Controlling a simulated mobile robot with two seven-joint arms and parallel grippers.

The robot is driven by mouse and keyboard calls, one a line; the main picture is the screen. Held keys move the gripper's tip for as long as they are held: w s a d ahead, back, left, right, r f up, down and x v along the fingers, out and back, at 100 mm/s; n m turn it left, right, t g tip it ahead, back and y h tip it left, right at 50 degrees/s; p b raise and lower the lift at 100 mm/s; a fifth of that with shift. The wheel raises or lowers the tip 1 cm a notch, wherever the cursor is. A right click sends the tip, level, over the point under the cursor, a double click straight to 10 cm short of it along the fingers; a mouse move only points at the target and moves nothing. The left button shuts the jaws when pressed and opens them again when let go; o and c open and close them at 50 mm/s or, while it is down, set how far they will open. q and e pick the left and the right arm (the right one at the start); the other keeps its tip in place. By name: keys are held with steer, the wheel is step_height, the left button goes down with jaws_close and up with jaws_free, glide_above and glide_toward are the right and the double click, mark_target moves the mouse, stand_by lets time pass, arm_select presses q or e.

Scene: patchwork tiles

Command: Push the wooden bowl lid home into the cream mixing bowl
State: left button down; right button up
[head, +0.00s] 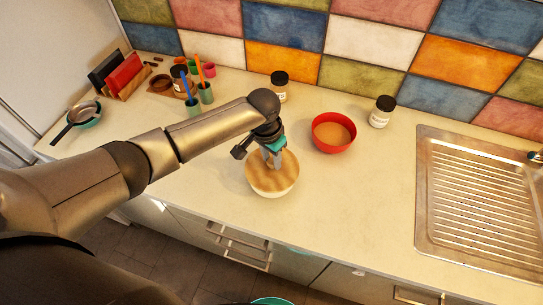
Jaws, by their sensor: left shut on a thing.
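The cream mixing bowl (279,193) stands on the pale counter near its front edge, left of the picture's middle line. The wooden bowl lid (262,181) lies in the mouth of the bowl and covers it. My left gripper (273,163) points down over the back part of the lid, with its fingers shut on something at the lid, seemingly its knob. The fingers hide the grasped part. I cannot tell from here whether the lid sits fully level with the rim. My right gripper does not show.
A red bowl (318,144) with brown contents stands right of the cream bowl. Dark-lidded jars (381,113) (280,88) stand behind. A steel sink drainer (478,200) is at the right. Cups, a rack and a pan (84,113) fill the back left. The front right counter is clear.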

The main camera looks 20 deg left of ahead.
mark_target(267, 172)
arm_select(q)
steer(key=shift+f, duration=0.5)
steer(key=shift+c, duration=2.3)
jaws_free()
step_height(267, 172, up, 15)
steer(key=s, duration=0.1)
steer(key=shift+s+a, duration=0.35)
steer(key=shift+a, duration=0.05)
steer(key=shift+r, duration=0.1)
